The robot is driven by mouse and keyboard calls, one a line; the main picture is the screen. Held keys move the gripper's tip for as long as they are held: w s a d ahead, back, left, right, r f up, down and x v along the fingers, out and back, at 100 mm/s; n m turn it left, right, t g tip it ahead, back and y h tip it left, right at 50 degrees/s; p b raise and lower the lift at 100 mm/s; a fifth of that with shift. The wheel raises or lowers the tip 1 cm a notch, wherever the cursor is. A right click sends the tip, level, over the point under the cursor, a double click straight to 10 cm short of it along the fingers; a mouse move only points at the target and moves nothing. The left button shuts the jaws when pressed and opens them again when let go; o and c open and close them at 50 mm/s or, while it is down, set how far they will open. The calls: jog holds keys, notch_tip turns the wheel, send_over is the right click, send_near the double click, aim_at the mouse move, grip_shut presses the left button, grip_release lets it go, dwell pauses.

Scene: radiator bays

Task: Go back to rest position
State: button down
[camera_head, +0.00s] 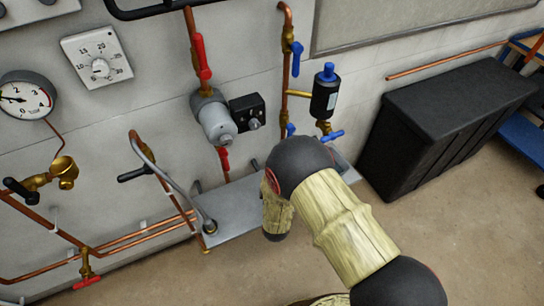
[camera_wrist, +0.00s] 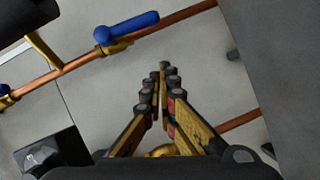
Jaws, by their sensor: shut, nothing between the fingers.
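My gripper (camera_wrist: 163,80) shows in the wrist view with its fingers together and nothing between them. It points toward the pale wall, below a copper pipe with a blue lever valve (camera_wrist: 127,27). In the head view my arm, with tan sleeves and dark joints, reaches from the lower right toward the wall. My gripper is hidden there behind the arm.
On the wall are a pressure gauge (camera_head: 24,96), a thermostat dial (camera_head: 98,66), a grey pump (camera_head: 215,118), a black canister (camera_head: 325,97) and copper pipes. A metal shelf (camera_head: 235,213) sits low. A black chest (camera_head: 440,120) stands right. Floor in front is clear.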

jog(key=shift+s, duration=0.3)
jog(key=w+d+r+m+g, duration=0.1)
jog(key=w+d+r+m, duration=0.15)
jog(key=r, duration=0.45)
jog(key=w+d+r+m+g, duration=0.1)
jog(key=w+r+m+g, duration=0.15)
jog(key=r, duration=0.45)
jog(key=s+d+r+m+g, duration=0.25)
jog(key=s+d+r, duration=0.35)
jog(key=r, duration=0.4)
jog(key=s+d+r+m+g, duration=0.1)
jog(key=s+d, duration=0.4)
jog(key=s, duration=0.5)
jog(key=s+d+r+m+g+h, duration=0.1)
jog(key=s+d+r+m, duration=0.3)
jog(key=s, duration=0.6)
jog(key=s+d+r+m+g+h, duration=0.1)
jog(key=s+d+r+m+g, duration=0.1)
jog(key=s+d, duration=0.4)
jog(key=s+r+m, duration=0.1)
jog(key=s, duration=0.3)
jog(key=shift+d+r, duration=0.2)
jog(key=shift+r, duration=0.2)
